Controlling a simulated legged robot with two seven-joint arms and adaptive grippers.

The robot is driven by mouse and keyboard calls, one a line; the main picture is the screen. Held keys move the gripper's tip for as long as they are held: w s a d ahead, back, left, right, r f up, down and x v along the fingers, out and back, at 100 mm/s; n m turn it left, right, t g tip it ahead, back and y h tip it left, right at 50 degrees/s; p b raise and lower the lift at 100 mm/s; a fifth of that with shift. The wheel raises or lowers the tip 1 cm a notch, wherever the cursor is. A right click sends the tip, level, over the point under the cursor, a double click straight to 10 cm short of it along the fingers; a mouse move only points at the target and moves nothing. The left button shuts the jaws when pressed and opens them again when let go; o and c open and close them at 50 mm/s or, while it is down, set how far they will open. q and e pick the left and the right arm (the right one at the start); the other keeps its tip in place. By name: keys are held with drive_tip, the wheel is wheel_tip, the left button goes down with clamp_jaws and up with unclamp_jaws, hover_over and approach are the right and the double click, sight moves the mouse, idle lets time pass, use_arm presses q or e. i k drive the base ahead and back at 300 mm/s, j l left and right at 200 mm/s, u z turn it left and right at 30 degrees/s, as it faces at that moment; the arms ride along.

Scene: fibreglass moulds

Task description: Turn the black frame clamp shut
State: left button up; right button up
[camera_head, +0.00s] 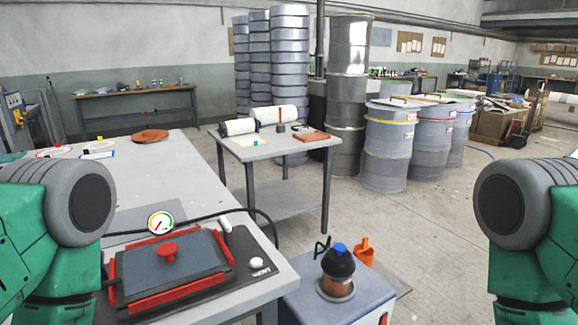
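A mould press (168,265) with a grey plate, red edge bars and a red round knob (168,251) lies on the near part of the left table. It sits on a black base (252,250) with a white knob (256,264). A small black bent piece (322,248) stands at the back of the grey-blue box right of the table. I cannot tell for sure which black part is the frame clamp, or whether it is open. My green arms show at the left and right edges; neither gripper is in view.
A round gauge (160,222) with a black hose stands behind the press. A black-and-orange pot with a blue cap (338,262) and an orange holder (364,250) are on or beside the box (300,290). A side table (270,148) and drums (388,150) stand behind. Floor at right is clear.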

sight(104, 273)
drive_tip(key=u, duration=1.25)
